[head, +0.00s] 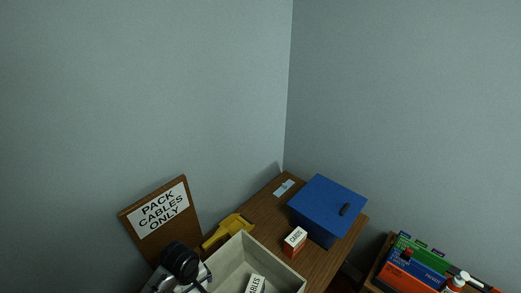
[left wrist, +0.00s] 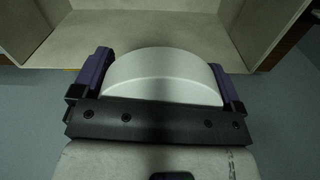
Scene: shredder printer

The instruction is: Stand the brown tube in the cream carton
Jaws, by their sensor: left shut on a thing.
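The cream carton (head: 262,257) stands open at the bottom of the head view, cut off by the frame. Its pale inside and walls (left wrist: 150,25) fill the top of the left wrist view. My left gripper (left wrist: 162,82) is shut on a pale, round-ended thing (left wrist: 160,65), seen end-on between its purple fingers. This may be the tube's capped end; no brown shows on it. It appears in front of the carton's edge; its height over it cannot be told. In the head view my left arm is at bottom left, its fingers unclear. My right gripper is not in view.
A label reading "ABLES" (head: 255,285) shows at the carton. A sign board (head: 160,212), a yellow thing (head: 228,230), a red and white cards box (head: 294,241) and a blue box (head: 327,205) stand around it on the wooden desk (head: 262,212). Boxes and bottles (head: 425,265) sit at right.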

